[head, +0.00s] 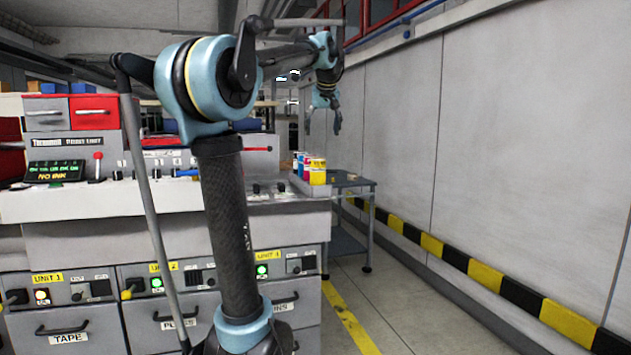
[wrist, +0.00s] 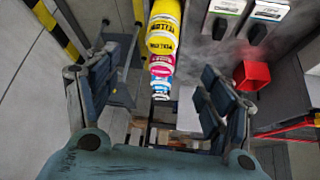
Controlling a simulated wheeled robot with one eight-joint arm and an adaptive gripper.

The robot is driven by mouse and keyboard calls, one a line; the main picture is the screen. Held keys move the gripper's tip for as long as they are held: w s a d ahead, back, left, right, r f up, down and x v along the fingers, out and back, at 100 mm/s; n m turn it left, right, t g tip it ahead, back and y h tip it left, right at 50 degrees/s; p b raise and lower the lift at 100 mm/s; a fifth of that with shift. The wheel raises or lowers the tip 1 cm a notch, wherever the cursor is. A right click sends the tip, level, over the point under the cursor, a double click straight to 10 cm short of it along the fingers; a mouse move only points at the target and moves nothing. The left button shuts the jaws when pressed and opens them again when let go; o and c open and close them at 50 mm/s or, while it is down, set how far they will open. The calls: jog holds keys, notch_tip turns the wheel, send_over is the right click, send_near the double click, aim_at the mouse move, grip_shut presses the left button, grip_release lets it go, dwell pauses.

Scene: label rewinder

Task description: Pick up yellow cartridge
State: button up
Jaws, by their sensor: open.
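The yellow cartridge (head: 318,173) stands at the right end of a short row of cartridges on the machine's right edge. In the wrist view the yellow cartridge (wrist: 163,32) is at the top middle, nearest in the row, with its lettering visible. A magenta cartridge (wrist: 160,66) comes directly after it, then smaller ones farther along. My gripper (head: 322,130) is open and hangs above the row, apart from it in the head view. In the wrist view my gripper (wrist: 158,68) has its fingers spread to either side of the row, with nothing held between them.
A small grey table (head: 350,183) stands right of the machine. A red open box (wrist: 252,76) lies to the right in the wrist view. The wall (head: 520,140) with a yellow-black stripe bounds the right side. The floor (head: 400,300) between is clear.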

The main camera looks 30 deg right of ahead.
aim_at(317, 162)
jog(key=x, duration=1.6)
jog(key=shift+w+a+f, duration=0.1)
jog(key=shift+a+f, duration=0.15)
jog(key=shift+f, duration=0.1)
grip_shut()
jog(key=shift+r, duration=0.15)
